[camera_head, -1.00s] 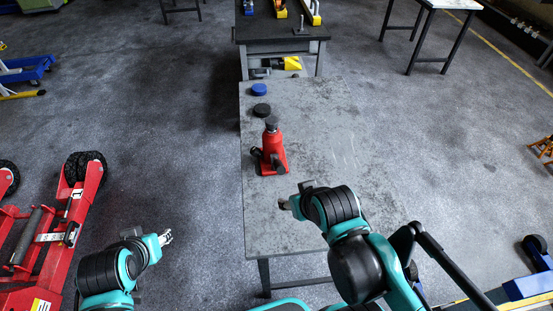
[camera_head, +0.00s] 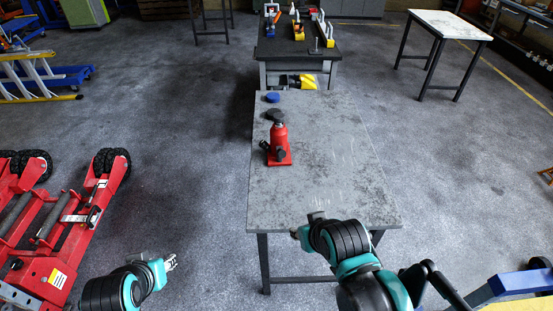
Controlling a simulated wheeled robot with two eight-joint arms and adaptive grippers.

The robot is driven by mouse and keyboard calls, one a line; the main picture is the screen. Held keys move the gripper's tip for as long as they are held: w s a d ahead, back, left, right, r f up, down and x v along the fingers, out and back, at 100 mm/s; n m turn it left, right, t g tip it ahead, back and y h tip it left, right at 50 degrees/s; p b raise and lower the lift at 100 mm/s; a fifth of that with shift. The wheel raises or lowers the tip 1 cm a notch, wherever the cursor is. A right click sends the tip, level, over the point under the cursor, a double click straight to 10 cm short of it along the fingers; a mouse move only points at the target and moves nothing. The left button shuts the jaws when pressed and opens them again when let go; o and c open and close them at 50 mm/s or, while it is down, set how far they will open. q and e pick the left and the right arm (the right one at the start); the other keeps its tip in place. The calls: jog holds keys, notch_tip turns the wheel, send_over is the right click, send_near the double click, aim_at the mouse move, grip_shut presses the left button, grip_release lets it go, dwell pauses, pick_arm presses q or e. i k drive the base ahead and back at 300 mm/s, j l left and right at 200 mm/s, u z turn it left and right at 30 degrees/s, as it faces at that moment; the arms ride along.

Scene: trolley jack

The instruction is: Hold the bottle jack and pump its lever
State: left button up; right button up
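The red bottle jack (camera_head: 279,146) stands upright on the grey table (camera_head: 325,185), towards its far left part. Its dark top and a dark fitting low on its side show; I cannot make out a long lever. My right gripper (camera_head: 296,234) is at the table's near edge, apart from the jack and nearer to me; its fingers are small and partly hidden by the wrist. My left gripper (camera_head: 172,262) is over the floor to the left of the table, with its fingertips apart and nothing between them.
A blue disc (camera_head: 272,98) and a dark disc (camera_head: 274,114) lie behind the jack. A workbench with tools (camera_head: 297,40) stands beyond the table. A red trolley jack (camera_head: 70,225) is on the floor at left. The right half of the table is clear.

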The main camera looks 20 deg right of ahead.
aim_at(280, 151)
jog(key=i+j+u, duration=0.65)
jog(key=i+j+z, duration=0.2)
jog(key=i, duration=0.3)
jog(key=i+j+z, duration=0.2)
jog(key=i, duration=0.35)
jog(key=i+j+z, duration=0.2)
jog(key=i, duration=0.3)
jog(key=i+z, duration=0.25)
jog(key=z, duration=0.15)
jog(key=i+z, duration=0.35)
jog(key=i+j+z, duration=0.1)
jog(key=z, duration=0.3)
jog(key=i+j+z, duration=0.25)
jog(key=z, duration=0.15)
